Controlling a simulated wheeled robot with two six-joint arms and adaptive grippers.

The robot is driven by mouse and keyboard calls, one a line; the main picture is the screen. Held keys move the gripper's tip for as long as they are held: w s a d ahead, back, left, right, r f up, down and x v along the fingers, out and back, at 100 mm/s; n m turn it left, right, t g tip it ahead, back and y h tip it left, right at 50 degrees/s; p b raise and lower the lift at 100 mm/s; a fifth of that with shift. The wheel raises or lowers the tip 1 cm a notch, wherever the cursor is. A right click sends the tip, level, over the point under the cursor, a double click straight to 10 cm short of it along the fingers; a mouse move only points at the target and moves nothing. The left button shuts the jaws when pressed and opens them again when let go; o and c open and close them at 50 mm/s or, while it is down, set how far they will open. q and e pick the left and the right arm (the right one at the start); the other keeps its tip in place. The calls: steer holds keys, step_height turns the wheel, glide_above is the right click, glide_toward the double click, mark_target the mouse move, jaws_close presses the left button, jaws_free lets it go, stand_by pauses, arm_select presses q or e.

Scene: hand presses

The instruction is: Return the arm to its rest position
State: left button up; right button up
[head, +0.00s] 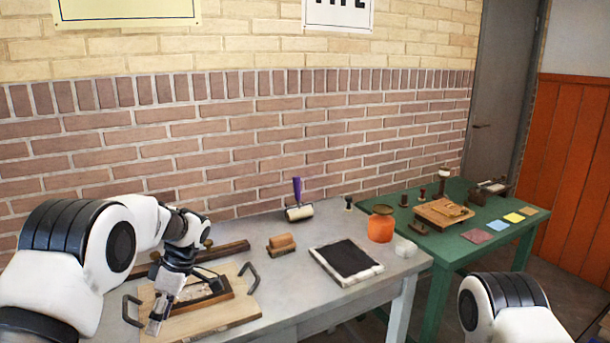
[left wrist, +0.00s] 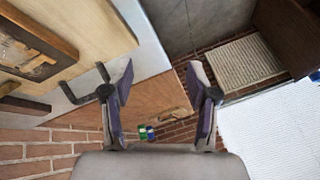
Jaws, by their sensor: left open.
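My left arm (head: 104,238) comes in from the left and bends down over the near left part of the grey table. Its gripper (head: 159,314) hangs in front of the wooden board (head: 236,312), which has dark handles at its sides. In the left wrist view the gripper's two fingers (left wrist: 161,98) are spread apart with nothing between them. The board (left wrist: 93,25) and one dark handle show at the left of that view. A dark wooden frame (head: 219,298) lies on the board, partly hidden by the arm. My right arm (head: 498,304) shows only in part at the lower right; its gripper is out of view.
A purple-handled roller (head: 299,211), a wooden block (head: 281,244), a black slab (head: 346,260) and an orange jar (head: 381,228) stand on the grey table (head: 300,315). A green table (head: 466,250) with stamps and coloured cards is at right. A brick wall (head: 270,130) rises behind.

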arm_select(q)
steer(key=s+f+m+g+h+b, duration=0.1)
steer(key=s+f, duration=0.4)
steer(key=f, duration=0.3)
steer(key=s+f+m+g+b, duration=0.1)
steer(key=s+f, duration=0.4)
steer(key=f, duration=0.4)
steer(key=s+d+f+m+g+h+b, duration=0.1)
steer(key=s+d+f+m, duration=0.1)
steer(key=s+f, duration=0.6)
steer(key=s+d+f+m+h+b, duration=0.1)
steer(key=s+d+f+m, duration=0.1)
steer(key=s+f, duration=0.6)
steer(key=s+d+r+m+t+h, duration=0.1)
steer(key=s+d+m+t+h, duration=0.15)
steer(key=s+m, duration=0.8)
steer(key=m+t, duration=0.1)
steer(key=t, duration=0.1)
steer(key=w+a+m+t+y, duration=0.1)
steer(key=t, duration=0.1)
steer(key=shift+r, duration=0.15)
